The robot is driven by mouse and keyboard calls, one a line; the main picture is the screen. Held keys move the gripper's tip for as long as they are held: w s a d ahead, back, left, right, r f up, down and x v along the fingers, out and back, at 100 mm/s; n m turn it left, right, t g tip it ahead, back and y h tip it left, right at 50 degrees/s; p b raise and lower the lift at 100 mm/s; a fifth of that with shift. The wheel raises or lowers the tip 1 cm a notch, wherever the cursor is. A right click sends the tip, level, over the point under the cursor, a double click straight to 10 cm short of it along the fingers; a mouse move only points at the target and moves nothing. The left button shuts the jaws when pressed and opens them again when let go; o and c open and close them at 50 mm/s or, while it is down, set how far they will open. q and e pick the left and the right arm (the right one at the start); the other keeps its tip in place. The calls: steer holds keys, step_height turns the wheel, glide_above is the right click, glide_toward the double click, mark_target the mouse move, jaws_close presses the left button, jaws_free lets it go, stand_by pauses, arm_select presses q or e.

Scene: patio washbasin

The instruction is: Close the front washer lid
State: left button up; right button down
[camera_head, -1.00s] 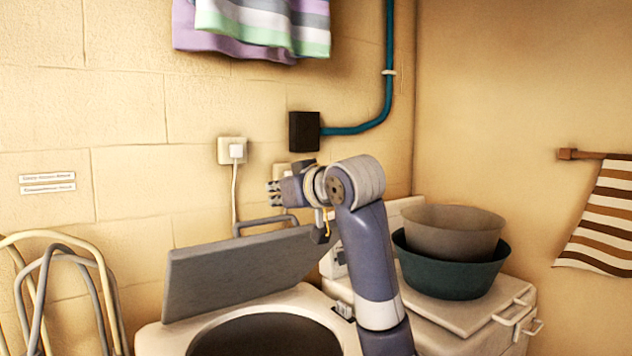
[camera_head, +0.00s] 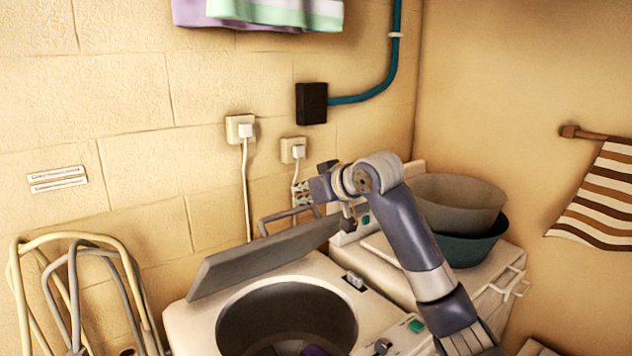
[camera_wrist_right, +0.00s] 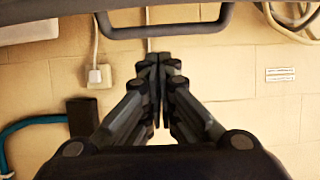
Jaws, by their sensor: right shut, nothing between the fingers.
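The front washer (camera_head: 190,325) is a pale top-loader with its round drum opening uncovered. Its grey lid (camera_head: 262,258) stands raised and tilted at the back of the opening. A dark bar handle (camera_head: 290,215) shows behind the lid's upper edge, and it also crosses the top of the right wrist view (camera_wrist_right: 165,30). My right gripper (camera_head: 302,193) is behind the lid's upper right part, near the wall. In the right wrist view its fingers (camera_wrist_right: 158,75) are shut together and empty, apart from the handle. Whether my right arm touches the lid is unclear. My left gripper is not in view.
A second pale appliance (camera_head: 470,285) stands at the right, with a brown basin (camera_head: 455,200) inside a teal basin (camera_head: 480,248) on top. Wall sockets (camera_head: 293,150) with cables are close behind my gripper. Bent pipe frames (camera_head: 75,290) stand at the left.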

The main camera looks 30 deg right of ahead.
mark_target(292, 213)
steer(key=p+x, duration=0.1)
steer(key=x, duration=0.2)
steer(key=shift+s+f, duration=0.1)
steer(key=shift+f, duration=0.1)
steer(key=shift+s+d+f+p, duration=0.1)
steer(key=shift+s+f+p, duration=0.5)
steer(key=shift+s+f, duration=0.4)
steer(key=shift+s+d, duration=0.1)
steer(key=shift+s, duration=0.35)
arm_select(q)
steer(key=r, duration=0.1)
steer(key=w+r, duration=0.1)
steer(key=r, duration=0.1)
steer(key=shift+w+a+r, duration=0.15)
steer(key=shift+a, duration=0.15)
arm_select(e)
steer(key=shift+w+f, duration=0.1)
steer(key=shift+f, duration=0.1)
